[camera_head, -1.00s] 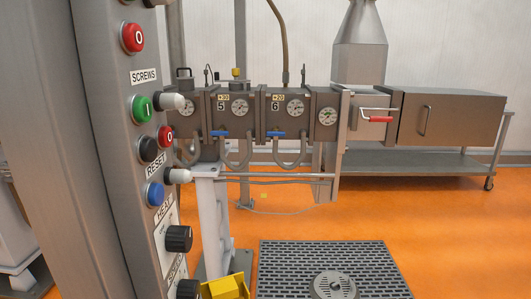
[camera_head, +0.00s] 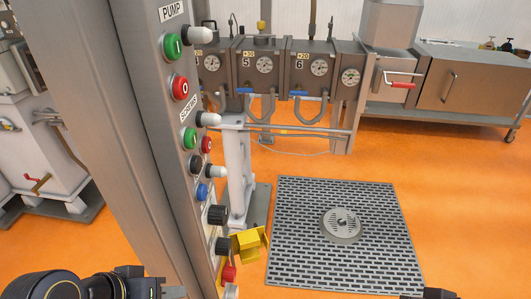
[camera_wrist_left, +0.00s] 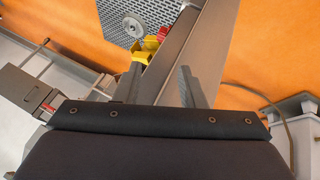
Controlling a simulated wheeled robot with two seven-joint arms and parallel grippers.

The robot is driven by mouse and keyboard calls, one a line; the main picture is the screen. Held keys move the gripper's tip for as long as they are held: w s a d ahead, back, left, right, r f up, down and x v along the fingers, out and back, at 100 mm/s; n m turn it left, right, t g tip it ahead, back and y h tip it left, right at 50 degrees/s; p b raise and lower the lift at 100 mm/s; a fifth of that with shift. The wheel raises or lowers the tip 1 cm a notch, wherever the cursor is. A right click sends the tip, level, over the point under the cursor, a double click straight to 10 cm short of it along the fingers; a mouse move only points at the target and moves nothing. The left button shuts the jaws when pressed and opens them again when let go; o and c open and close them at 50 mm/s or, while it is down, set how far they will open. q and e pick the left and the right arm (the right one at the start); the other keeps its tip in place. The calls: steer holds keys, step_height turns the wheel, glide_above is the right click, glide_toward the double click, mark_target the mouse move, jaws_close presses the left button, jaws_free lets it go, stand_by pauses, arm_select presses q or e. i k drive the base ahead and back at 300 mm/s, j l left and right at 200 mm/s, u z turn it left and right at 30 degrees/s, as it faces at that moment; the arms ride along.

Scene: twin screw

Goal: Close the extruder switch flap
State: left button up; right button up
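A yellow flap (camera_head: 250,243) sticks out from the right side of the tall grey control panel (camera_head: 165,130), low down. It stands open, beside a red button (camera_head: 229,273) on the panel. In the left wrist view the yellow flap (camera_wrist_left: 146,47) and the red part (camera_wrist_left: 165,32) show beyond the fingers. My left gripper (camera_head: 170,292) enters at the lower left of the head view, left of the panel and apart from the flap. Its two fingers (camera_wrist_left: 160,85) are spread and empty. A dark tip of my right gripper (camera_head: 438,293) shows at the bottom edge; its fingers are mostly hidden.
The panel carries several buttons and knobs above the flap. The extruder (camera_head: 265,70) with gauges stands behind. A floor grate (camera_head: 300,255) with a round drain (camera_head: 341,225) lies right of the flap. A light grey machine (camera_head: 40,150) stands at the left.

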mark_target(247, 243)
steer(key=k+j+z, duration=0.45)
steer(key=k+j, duration=0.5)
steer(key=k, duration=0.05)
